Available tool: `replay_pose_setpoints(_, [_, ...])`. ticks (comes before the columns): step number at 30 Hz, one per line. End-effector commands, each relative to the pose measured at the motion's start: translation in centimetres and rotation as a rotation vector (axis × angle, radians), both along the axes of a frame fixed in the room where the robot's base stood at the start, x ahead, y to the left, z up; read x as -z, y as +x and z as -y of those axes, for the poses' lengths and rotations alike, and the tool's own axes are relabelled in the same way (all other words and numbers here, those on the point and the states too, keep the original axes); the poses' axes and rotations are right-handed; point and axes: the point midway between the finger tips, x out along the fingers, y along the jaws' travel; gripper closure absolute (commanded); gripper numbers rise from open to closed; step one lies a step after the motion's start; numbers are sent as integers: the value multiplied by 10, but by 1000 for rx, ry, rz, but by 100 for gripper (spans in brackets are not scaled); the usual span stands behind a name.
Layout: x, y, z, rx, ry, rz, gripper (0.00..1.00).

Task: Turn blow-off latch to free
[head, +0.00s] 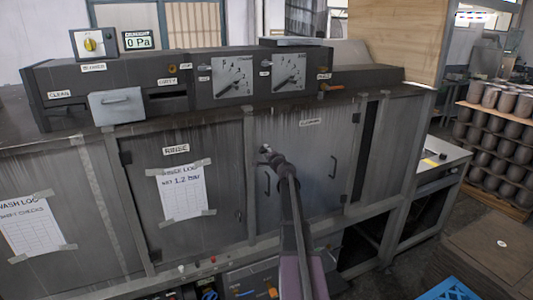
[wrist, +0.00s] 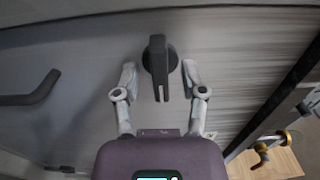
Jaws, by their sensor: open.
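A dark grey latch (wrist: 160,62) with a round base and a narrow lever sits on a grey metal panel in the wrist view. Its lever points down in that picture. My gripper (wrist: 159,70) is open, with one fingertip on each side of the latch and a visible gap to each. Nothing is held. In the head view my gripper (head: 267,152) is at the grey cabinet door (head: 305,150) right of the paper sheet. My arm hides most of the latch there, and I cannot read its marking.
A brass valve (wrist: 262,148) is at the wrist view's lower right. A control box with two dials (head: 233,78) tops the cabinet. Stacked pots (head: 490,140) stand far right.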

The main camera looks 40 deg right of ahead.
Motion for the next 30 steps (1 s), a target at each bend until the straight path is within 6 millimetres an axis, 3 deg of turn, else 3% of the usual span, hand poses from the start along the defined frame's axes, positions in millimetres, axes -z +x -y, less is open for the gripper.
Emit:
replay_pose_setpoints(8, [0, -23, -7, 0, 0, 0, 46])
replay_pose_setpoints(24, [0, -101, -26, 0, 0, 0, 46])
replay_pose_setpoints(30, [0, -114, -28, 0, 0, 0, 46])
